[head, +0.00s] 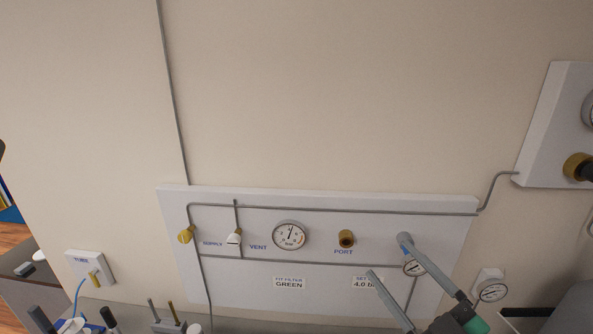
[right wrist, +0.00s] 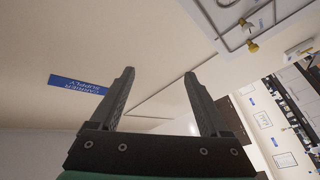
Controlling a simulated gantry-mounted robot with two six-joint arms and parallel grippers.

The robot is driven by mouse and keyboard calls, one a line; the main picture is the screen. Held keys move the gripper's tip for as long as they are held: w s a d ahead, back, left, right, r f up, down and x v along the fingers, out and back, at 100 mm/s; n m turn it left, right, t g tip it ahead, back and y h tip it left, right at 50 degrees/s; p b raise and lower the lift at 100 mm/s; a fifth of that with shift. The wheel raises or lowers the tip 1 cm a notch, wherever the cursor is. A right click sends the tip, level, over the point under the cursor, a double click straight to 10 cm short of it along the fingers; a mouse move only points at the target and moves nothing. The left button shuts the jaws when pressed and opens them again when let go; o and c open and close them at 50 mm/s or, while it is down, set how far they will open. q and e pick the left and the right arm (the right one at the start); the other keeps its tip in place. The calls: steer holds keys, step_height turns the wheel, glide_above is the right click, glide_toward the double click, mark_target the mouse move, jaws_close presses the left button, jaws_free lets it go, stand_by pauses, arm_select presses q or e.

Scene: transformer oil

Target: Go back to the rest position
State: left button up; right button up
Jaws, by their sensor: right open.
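My right gripper (head: 387,256) comes in at the lower right of the head view, with its two grey fingers spread in front of the white wall panel (head: 330,200). It is open, and nothing shows between the fingers. In the right wrist view the same gripper (right wrist: 159,75) has its fingers wide apart with empty space between them. My left gripper cannot be made out in either view.
The panel carries a yellow supply valve (head: 186,235), a vent valve (head: 234,237), a round gauge (head: 290,235) and a brass port (head: 346,239). A small gauge (head: 492,291) is at right. Low left is a tube holder (head: 92,267).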

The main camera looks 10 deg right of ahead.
steer(key=s+a+r+t+y, duration=0.1)
steer(key=s+a+r+t, duration=0.15)
steer(key=r, duration=0.55)
steer(key=s+a+r+t+y, duration=0.1)
steer(key=s+a+r, duration=0.15)
steer(key=r, duration=0.45)
steer(key=s+d+r+m+t+h, duration=0.3)
steer(key=s+r+m+t+h, duration=0.2)
steer(key=r+m, duration=0.5)
steer(key=s+m+h+p, duration=0.1)
steer(key=s+h, duration=0.1)
steer(key=s, duration=0.1)
steer(key=shift+s+d, duration=0.25)
steer(key=shift+d, duration=0.1)
